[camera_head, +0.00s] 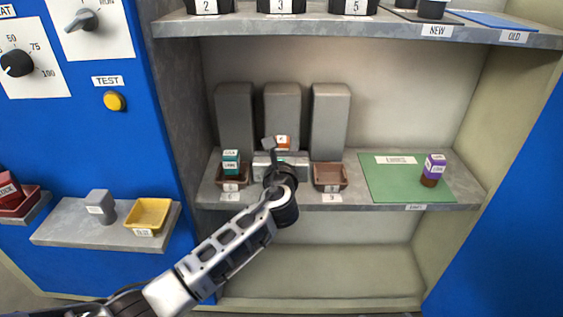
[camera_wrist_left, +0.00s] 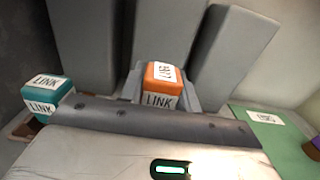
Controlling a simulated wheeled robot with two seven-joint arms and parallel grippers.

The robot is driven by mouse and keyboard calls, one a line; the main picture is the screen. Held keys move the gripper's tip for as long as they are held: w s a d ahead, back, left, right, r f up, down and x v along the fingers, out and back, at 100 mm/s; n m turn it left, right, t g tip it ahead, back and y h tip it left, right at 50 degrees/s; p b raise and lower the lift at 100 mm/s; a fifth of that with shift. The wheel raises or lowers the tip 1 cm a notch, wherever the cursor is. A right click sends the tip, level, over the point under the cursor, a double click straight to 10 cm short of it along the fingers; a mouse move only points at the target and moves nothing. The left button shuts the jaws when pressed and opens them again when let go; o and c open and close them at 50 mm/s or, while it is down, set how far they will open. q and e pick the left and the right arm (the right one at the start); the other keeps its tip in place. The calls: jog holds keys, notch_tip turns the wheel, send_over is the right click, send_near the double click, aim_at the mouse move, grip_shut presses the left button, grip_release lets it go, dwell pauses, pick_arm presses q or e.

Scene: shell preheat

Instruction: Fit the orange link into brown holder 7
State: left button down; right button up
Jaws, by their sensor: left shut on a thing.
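The orange link (camera_head: 283,142), a small block with white labels, is above the shelf edge in front of the middle grey column. My left gripper (camera_head: 276,146) is shut on it; in the left wrist view the orange link (camera_wrist_left: 161,88) sits between the grey fingers. A teal link (camera_head: 231,160) stands in the left brown holder (camera_head: 231,183) and also shows in the left wrist view (camera_wrist_left: 47,98). The right brown holder (camera_head: 330,177) looks empty. The spot between these two holders is hidden behind my gripper, so brown holder 7 cannot be made out. My right gripper is not in view.
Several grey columns (camera_head: 331,115) stand close behind the holders. A green mat (camera_head: 400,185) with a purple-and-brown item (camera_head: 433,170) lies at right. A side shelf (camera_head: 75,232) at left holds a grey block (camera_head: 100,206) and a yellow tray (camera_head: 149,214). An upper shelf (camera_head: 350,22) runs above.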

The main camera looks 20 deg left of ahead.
pick_arm(q)
jog(key=f+b, duration=0.1)
jog(key=f, duration=0.1)
jog(key=shift+w+a+f+b, duration=0.1)
jog(key=shift+w+f+b, duration=0.1)
jog(key=shift+f+b, duration=0.5)
jog(key=shift+f, duration=0.05)
jog(key=shift+r, duration=0.15)
jog(key=shift+f, duration=0.3)
jog(key=c, duration=1)
grip_release()
jog(key=shift+f, duration=0.1)
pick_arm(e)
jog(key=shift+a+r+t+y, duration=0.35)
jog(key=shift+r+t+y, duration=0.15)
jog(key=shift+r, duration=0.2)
